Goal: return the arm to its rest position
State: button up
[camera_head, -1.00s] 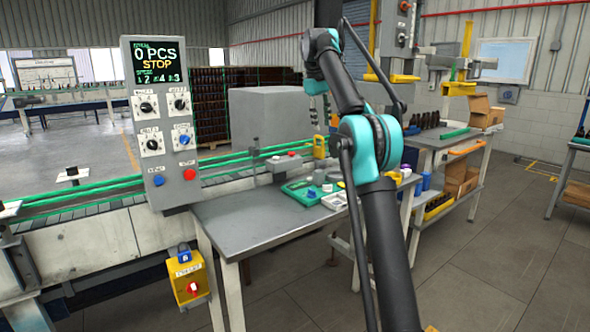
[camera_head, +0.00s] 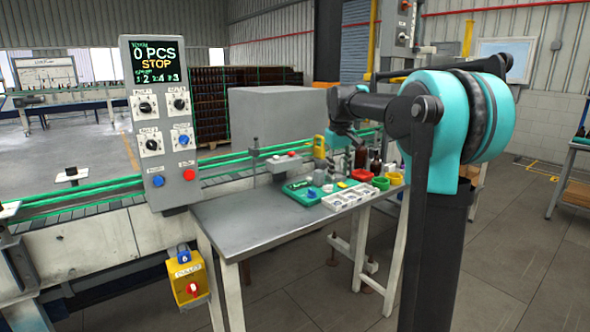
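My arm folds in at the right of the head view, with a large teal joint and a dark link reaching left. My gripper (camera_head: 348,136) is at the end of that link, small and dark, in front of the grey box and above the far end of the workbench (camera_head: 245,222). Its fingers are too small and dark to tell whether they are open or shut. I see nothing clearly held in it.
The workbench bears a green tray (camera_head: 301,196), a white sectioned tray (camera_head: 349,198), coloured cups (camera_head: 380,183) and amber bottles (camera_head: 375,163). A control panel (camera_head: 160,122) reading "STOP" stands left beside the conveyor (camera_head: 90,212). Floor at front right is clear.

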jog(key=s+d+f+m+t, duration=0.1)
jog(key=s+d+f+m, duration=0.1)
jog(key=s+f, duration=1.2)
jog(key=s+d+f+m, duration=0.2)
jog(key=s+f, duration=1.2)
jog(key=s, duration=0.6)
jog(key=shift+t+y, duration=0.4)
